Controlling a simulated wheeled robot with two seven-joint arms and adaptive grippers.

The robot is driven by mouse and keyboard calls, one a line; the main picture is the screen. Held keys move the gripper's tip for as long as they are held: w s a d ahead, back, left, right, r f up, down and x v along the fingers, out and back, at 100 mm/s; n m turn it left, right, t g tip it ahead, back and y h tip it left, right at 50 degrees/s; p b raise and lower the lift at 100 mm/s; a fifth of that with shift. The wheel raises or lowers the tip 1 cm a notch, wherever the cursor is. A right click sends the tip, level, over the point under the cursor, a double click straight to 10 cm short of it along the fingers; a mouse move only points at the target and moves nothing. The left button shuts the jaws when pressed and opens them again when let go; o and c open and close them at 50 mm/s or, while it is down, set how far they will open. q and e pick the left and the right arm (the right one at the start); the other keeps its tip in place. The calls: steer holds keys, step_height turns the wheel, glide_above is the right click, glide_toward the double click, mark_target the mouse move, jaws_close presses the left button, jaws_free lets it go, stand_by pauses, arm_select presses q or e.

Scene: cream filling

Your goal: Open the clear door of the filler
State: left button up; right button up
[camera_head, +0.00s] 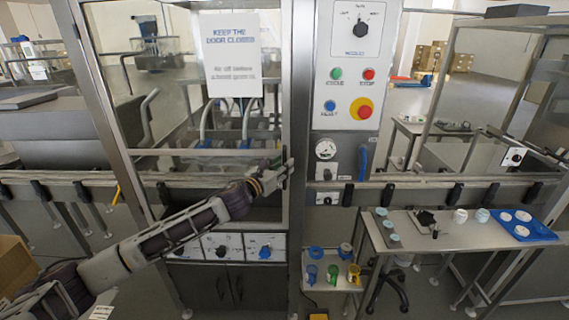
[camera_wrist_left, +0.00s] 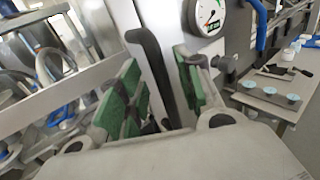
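The clear door (camera_head: 186,92) of the filler has a metal frame and carries a "keep the door closed" sign (camera_head: 233,55). It appears shut. My left gripper (camera_head: 283,172) is at the door's lower right edge, beside the control column. In the left wrist view, the black upright door handle (camera_wrist_left: 150,72) stands between the green-padded fingers of my left gripper (camera_wrist_left: 160,95). The fingers are apart, with gaps showing on the handle's sides. The handle's lower end is hidden behind the gripper body. My right gripper is not in view.
The control column (camera_head: 345,90) with buttons, a red stop knob and a gauge (camera_head: 326,149) stands just right of the door. A side table (camera_head: 450,255) with cups and a blue tray (camera_head: 540,234) is at right. A small stand (camera_head: 332,278) holds coloured nozzles below.

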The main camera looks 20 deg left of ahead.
arm_select(q)
steer(key=shift+x, duration=0.8)
jaws_close()
